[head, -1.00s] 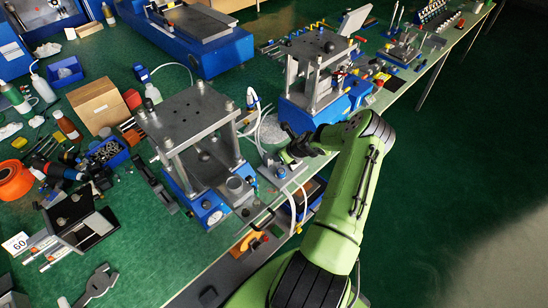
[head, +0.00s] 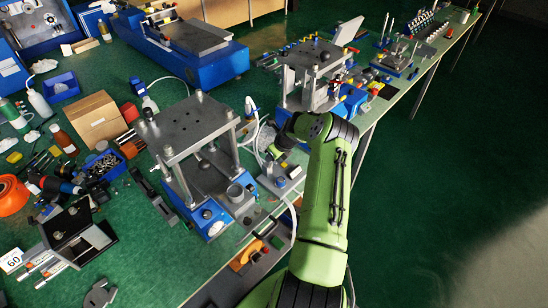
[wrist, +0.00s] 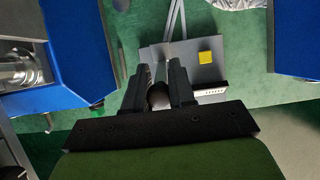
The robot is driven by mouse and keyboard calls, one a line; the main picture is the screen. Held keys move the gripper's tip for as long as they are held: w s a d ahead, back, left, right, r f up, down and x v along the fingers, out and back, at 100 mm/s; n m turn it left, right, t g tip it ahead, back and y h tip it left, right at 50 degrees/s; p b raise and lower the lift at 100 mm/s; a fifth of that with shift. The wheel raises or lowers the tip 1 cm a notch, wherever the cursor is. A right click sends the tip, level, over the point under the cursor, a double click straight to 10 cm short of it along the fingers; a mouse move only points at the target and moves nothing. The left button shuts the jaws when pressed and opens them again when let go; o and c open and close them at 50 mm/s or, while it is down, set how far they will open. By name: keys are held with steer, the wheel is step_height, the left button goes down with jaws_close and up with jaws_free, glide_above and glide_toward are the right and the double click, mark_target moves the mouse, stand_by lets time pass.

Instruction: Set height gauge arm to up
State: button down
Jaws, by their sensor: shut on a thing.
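The height gauge appears to be the grey-based stand in the wrist view, with a flat base (wrist: 195,70), a yellow square and two thin rails running upward in the picture. In the head view its grey base (head: 283,186) stands on the bench edge, right of the large press. My gripper (wrist: 160,76) is shut on a dark round knob (wrist: 158,94), which looks like the end of the gauge arm. In the head view my gripper (head: 272,152) is over the gauge, and my wrist hides much of it. The arm's exact tilt cannot be told.
A large four-post press (head: 190,125) stands close on the left. A second press (head: 310,65) with a blue base is behind, on the right. Pale hoses loop around the gauge. Blue housings flank both sides in the wrist view. The floor right of the bench is clear.

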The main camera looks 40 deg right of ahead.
steer(key=shift+w+a+r, duration=0.1)
steer(key=shift+w, duration=0.1)
steer(key=c, duration=0.9)
jaws_free()
steer(key=shift+c, duration=0.2)
steer(key=shift+s, duration=0.1)
steer(key=v, duration=1.5)
steer(key=shift+r, duration=0.2)
steer(key=shift+s, duration=0.1)
steer(key=shift+c, duration=0.3)
